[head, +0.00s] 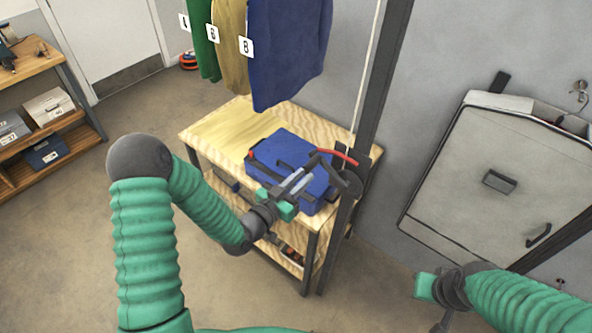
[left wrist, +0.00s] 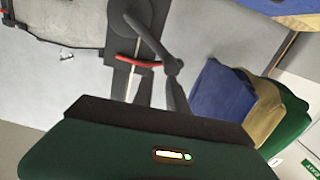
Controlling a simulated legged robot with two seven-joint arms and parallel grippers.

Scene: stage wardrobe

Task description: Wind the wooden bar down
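A dark crank (head: 347,183) is mounted low on the dark upright post (head: 380,85), with its arm slanting up to the left. The crank also shows at the top of the left wrist view (left wrist: 172,65). My left gripper (head: 306,177) is at the crank's handle end, above a blue case. Its two pale fingers show, but whether they hold the handle is unclear. My right gripper (head: 428,291) is low on the right, away from the crank; its fingers are not clear. The wooden bar is not in view. Blue, tan and green garments (head: 285,50) hang at the top, tagged.
A plywood table (head: 222,133) holds the blue case (head: 290,152). A red strip (head: 340,156) is by the post. A grey cabinet (head: 490,180) stands on the right and a wooden shelf (head: 35,68) on the left. Floor is clear around the table's front.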

